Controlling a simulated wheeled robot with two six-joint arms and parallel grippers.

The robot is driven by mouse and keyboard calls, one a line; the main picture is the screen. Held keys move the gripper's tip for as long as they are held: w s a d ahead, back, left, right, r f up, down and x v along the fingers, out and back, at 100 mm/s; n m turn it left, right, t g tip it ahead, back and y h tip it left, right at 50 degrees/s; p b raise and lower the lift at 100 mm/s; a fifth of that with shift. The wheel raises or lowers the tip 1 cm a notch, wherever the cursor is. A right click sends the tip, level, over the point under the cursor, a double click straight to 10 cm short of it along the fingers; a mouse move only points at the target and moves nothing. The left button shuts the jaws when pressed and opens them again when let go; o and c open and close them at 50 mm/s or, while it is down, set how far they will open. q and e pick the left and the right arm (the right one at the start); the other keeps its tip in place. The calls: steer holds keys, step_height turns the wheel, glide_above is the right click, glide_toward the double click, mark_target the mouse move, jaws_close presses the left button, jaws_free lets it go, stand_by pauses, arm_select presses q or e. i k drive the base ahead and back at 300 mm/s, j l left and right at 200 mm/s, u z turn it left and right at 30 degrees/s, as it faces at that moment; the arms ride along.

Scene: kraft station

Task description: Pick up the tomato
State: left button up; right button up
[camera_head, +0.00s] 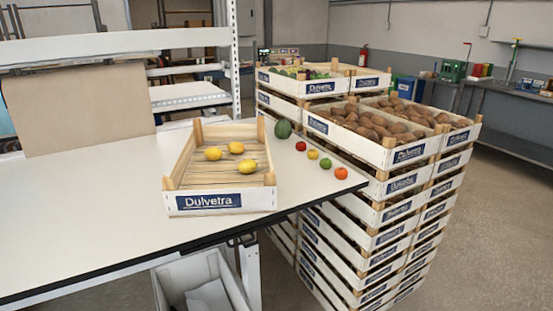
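A small round red fruit (301,146), which looks like the tomato, sits on the white table just right of the crate. A larger orange-red round fruit (341,173) sits near the table's right corner. At this size I cannot tell for certain which of the two is the tomato.
A wooden Dulvetra crate (222,201) on the table holds three yellow lemons. A dark green fruit (283,129), a yellow fruit (313,154) and a green fruit (326,163) stand near the red one. Stacked crates (408,154) rise beyond the table's right edge. The table's left is clear.

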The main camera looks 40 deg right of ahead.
mark_target(341, 173)
steer(key=z, duration=1.55)
